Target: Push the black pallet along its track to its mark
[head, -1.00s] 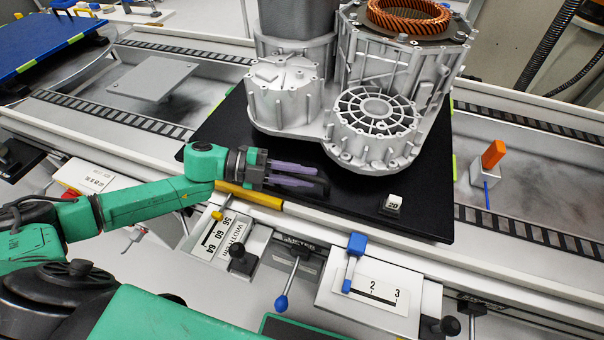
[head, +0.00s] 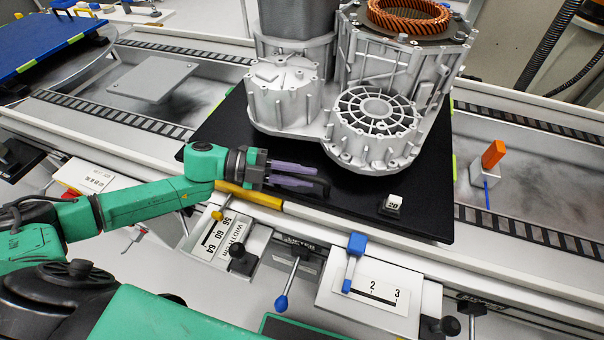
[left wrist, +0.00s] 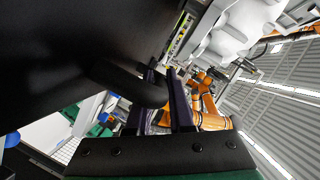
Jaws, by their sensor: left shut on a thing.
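The black pallet (head: 425,205) lies across the two roller tracks and carries a silver stator housing (head: 375,120) with a copper winding on top. A white tag reading "20" (head: 393,202) stands near its front corner. My left gripper (head: 320,186) reaches over the pallet's front left edge. In the left wrist view its two purple fingers (left wrist: 166,100) are shut on a black curved handle (left wrist: 130,82), beside the large dark pallet surface. Yellow-green strips (head: 454,168) show at the pallet's right side; I cannot tell which is the mark. My right gripper is out of view.
An orange-topped stop (head: 493,153) with a blue lever stands between the tracks to the right. A grey plate (head: 152,78) lies between the tracks to the left. Levers, including a blue-handled one (head: 356,245), and scale plates line the front rail. The right track (head: 525,232) is bare.

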